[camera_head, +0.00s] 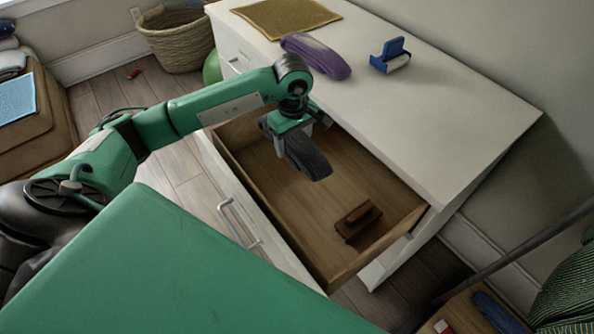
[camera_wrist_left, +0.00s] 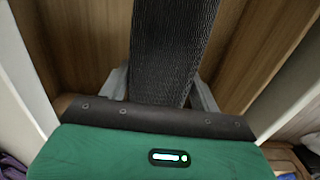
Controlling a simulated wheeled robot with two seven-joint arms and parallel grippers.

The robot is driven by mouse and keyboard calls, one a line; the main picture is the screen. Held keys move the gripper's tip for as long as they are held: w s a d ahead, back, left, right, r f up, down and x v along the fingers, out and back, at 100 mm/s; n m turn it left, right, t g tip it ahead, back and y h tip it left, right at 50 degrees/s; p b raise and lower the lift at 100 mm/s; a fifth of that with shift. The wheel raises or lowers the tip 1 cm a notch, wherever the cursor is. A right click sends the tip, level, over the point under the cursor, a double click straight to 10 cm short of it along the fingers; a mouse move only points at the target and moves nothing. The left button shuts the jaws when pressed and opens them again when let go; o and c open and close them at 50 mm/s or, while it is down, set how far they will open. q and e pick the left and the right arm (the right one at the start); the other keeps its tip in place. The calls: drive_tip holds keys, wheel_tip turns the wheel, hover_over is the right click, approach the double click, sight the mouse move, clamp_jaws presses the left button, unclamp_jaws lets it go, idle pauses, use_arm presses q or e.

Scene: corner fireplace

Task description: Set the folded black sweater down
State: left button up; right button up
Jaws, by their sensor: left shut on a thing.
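The folded black sweater (camera_head: 306,158) is a dark ribbed bundle hanging over the open wooden drawer. My left gripper (camera_head: 291,143) is shut on it, pointing down above the far left part of the drawer. In the left wrist view the sweater (camera_wrist_left: 172,50) fills the space between the fingers (camera_wrist_left: 160,88) and extends away from them. The drawer floor (camera_head: 285,200) shows below it in the head view. I cannot tell whether the sweater touches the drawer floor. My right gripper is not in view.
A brown wooden block-like object (camera_head: 358,220) lies in the drawer's near right part. The white dresser top (camera_head: 430,120) holds a purple folded item (camera_head: 316,56), a blue dispenser-like object (camera_head: 390,56) and a yellow mat (camera_head: 286,14). The drawer's middle is bare.

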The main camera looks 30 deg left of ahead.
use_arm(q)
hover_over(294, 176)
wheel_tip(294, 176, down, 7)
drive_tip(key=shift+f, duration=0.15)
wheel_tip(294, 176, down, 4)
drive_tip(key=shift+f, duration=0.1)
drive_tip(key=shift+b, duration=0.35)
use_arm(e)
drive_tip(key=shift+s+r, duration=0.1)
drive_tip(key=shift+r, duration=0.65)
use_arm(q)
drive_tip(key=shift+f, duration=0.15)
drive_tip(key=o, duration=1.2)
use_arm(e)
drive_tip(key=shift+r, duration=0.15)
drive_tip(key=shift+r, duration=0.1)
